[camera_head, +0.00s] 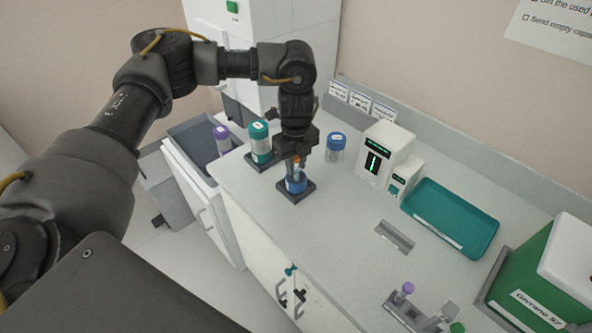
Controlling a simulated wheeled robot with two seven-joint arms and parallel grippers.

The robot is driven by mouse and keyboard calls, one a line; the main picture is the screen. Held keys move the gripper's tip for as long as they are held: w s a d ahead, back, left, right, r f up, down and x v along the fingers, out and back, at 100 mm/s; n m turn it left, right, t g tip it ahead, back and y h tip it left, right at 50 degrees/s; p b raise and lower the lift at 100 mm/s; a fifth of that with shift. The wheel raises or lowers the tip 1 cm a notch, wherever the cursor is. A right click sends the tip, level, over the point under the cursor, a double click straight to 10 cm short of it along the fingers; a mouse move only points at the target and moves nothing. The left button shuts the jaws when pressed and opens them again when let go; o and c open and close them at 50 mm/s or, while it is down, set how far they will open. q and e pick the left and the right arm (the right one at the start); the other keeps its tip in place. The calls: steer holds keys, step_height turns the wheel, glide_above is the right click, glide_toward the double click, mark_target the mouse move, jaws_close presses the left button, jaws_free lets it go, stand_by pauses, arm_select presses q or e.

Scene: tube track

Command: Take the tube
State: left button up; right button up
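A small tube (296,171) with an orange-brown upper part stands upright in a round blue holder (296,187) on a dark square base, near the counter's left end. My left gripper (296,163) points down directly over it, with its fingers at the tube's upper part. The fingers hide part of the tube, and I cannot tell whether they are closed on it. A purple-capped tube (406,289) and a green-capped one (457,327) are at a grey rack (422,316) at the bottom right. My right gripper is not in view.
A white device (385,155), a teal tray (450,217) and a green box (550,275) are to the right. The counter's middle is mostly clear.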

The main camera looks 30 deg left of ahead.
arm_select(q)
steer(key=c, duration=0.4)
steer(key=shift+o, duration=0.2)
steer(key=shift+r, duration=0.15)
steer(key=shift+w+r+b, duration=0.1)
steer(key=shift+r+b, duration=0.1)
steer(key=shift+b, duration=0.1)
step_height(320, 180, up, 2)
steer(key=shift+b, duration=0.4)
steer(key=s+a+r+b, duration=0.3)
steer(key=s+r, duration=0.7)
steer(key=s, duration=0.4)
steer(key=shift+r, duration=0.15)
steer(key=shift+w, duration=0.1)
